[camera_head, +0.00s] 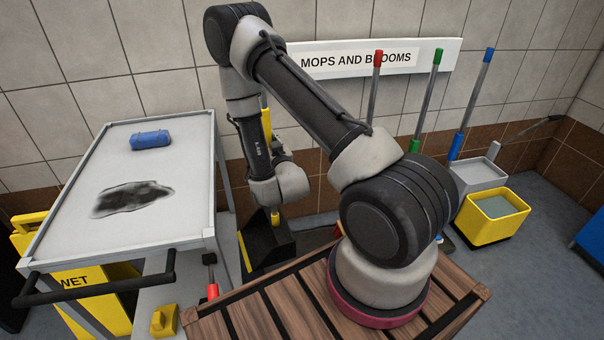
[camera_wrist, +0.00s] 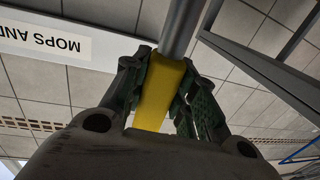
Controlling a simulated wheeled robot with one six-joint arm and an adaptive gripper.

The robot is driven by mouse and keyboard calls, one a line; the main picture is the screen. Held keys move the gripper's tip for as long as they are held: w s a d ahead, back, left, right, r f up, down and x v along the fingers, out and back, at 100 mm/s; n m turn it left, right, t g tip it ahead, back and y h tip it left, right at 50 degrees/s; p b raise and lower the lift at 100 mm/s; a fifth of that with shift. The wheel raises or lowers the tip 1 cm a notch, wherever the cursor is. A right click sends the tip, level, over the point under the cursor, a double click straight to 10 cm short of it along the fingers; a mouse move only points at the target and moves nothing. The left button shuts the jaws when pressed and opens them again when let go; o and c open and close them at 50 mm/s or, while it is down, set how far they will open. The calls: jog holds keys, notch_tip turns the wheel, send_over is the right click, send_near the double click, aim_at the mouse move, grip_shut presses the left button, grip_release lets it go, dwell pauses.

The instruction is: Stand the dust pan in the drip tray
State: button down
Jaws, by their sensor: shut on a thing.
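My gripper (camera_head: 272,203) is shut on the yellow grip (camera_wrist: 158,95) of a long handle, with a finger on each side in the wrist view (camera_wrist: 168,85). A grey shaft (camera_wrist: 182,28) runs on from the grip. In the head view the black dust pan (camera_head: 265,243) hangs below my gripper, between the cart and the wooden deck, with the handle roughly upright. A yellow part of the handle (camera_head: 265,118) shows above, behind my arm. Whether the pan touches the floor I cannot tell. I cannot clearly make out the drip tray; my arm hides much of the floor by the wall.
A cart (camera_head: 90,225) with a blue roll (camera_head: 151,140) and a dark stain stands at left. Mops with red, green (camera_head: 428,95) and blue (camera_head: 474,95) tops stand along the wall. A yellow bucket (camera_head: 497,228) with a grey wringer (camera_head: 478,176) is at right.

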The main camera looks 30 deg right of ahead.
jog(key=d+f+m+g+h, duration=0.1)
jog(key=d+f+m+h, duration=0.1)
jog(key=d+f, duration=0.3)
jog(key=w+d+f+m+g+h, duration=0.1)
jog(key=d+f+h, duration=0.3)
jog(key=f, duration=1)
jog(key=w+d+f+m+g+h, duration=0.1)
jog(key=d+f+m+h, duration=0.1)
jog(key=d+f, duration=0.5)
jog(key=shift+w+f+m+g+h, duration=0.2)
jog(key=shift+f+m+g+h, duration=0.2)
jog(key=shift+f+m, duration=0.55)
jog(key=shift+d+f+n, duration=0.1)
jog(key=shift+f+n, duration=0.15)
jog(key=shift+f, duration=0.55)
jog(key=c, duration=1.1)
grip_release()
jog(key=shift+o, duration=0.2)
jog(key=shift+s, duration=0.1)
jog(key=v, duration=1.2)
